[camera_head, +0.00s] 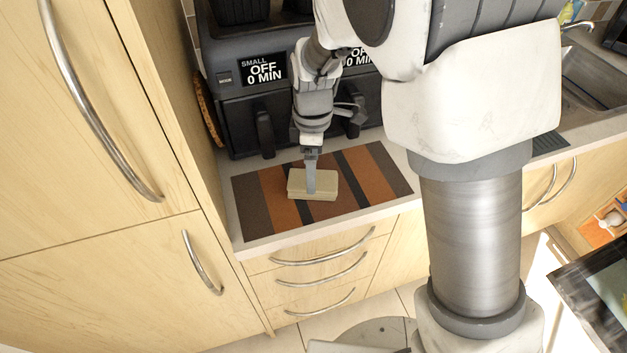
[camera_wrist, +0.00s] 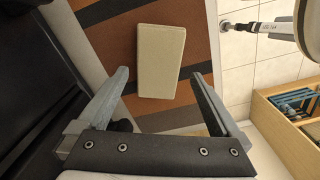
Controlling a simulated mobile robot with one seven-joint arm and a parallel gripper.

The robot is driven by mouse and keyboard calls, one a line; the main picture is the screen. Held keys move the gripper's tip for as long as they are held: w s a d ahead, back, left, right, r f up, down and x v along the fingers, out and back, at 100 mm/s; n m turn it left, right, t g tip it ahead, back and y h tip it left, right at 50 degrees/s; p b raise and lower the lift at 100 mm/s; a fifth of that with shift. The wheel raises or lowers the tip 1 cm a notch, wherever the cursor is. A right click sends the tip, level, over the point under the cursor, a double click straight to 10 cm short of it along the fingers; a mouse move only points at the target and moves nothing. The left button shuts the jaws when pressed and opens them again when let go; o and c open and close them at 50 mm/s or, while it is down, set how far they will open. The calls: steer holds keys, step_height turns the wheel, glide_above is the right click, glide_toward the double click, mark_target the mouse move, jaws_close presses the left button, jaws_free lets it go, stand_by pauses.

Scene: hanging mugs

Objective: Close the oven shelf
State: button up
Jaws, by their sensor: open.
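My gripper (camera_head: 311,172) points down over the striped mat on the counter. Its fingers (camera_wrist: 160,78) are spread with nothing between them in the wrist view. A pale rectangular block (camera_head: 325,186) lies on the mat under the fingertips; it also shows ahead of the fingers in the wrist view (camera_wrist: 160,60). I cannot tell whether the fingers touch it. A dark glossy panel with a metal edge (camera_head: 596,300) shows partly at the lower right; I cannot tell whether it is the oven shelf.
A black two-drawer appliance (camera_head: 262,72) stands behind the mat (camera_head: 385,178). Tall wooden cabinets (camera_head: 80,230) are at left. Handled drawers (camera_head: 318,268) lie below the counter. An open wooden compartment (camera_wrist: 290,128) with blue items shows right in the wrist view. A sink (camera_head: 590,85) is at right.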

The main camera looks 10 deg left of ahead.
step_height(320, 180, down, 5)
steer(key=shift+w+r, duration=0.1)
steer(key=shift+w, duration=0.05)
